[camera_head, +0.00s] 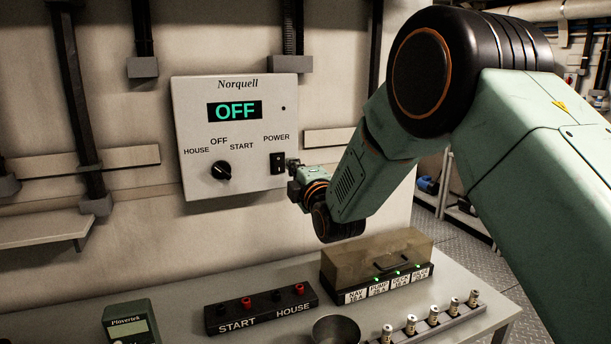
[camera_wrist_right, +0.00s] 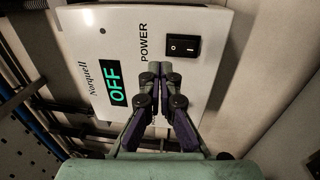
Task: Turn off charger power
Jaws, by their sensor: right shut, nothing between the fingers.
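The Norquell charger (camera_head: 235,135) is a white box on the wall, and its display (camera_head: 235,111) reads OFF in green. A black rotary knob (camera_head: 221,170) sits under the labels HOUSE, OFF and START. The black POWER rocker switch (camera_head: 277,163) is at the box's right side; it also shows in the wrist view (camera_wrist_right: 183,46). My right gripper (camera_head: 292,165) is shut and empty just right of the switch in the head view. In the wrist view its fingertips (camera_wrist_right: 161,68) are close to the switch, seemingly apart from it. My left gripper is not in view.
On the table (camera_head: 450,276) below are a START/HOUSE terminal block (camera_head: 262,309), a clear-covered breaker box (camera_head: 376,262), a row of small cylinders (camera_head: 433,316), a metal cup (camera_head: 336,330) and a green Plovertek meter (camera_head: 131,321). Dark conduits (camera_head: 80,110) run along the wall.

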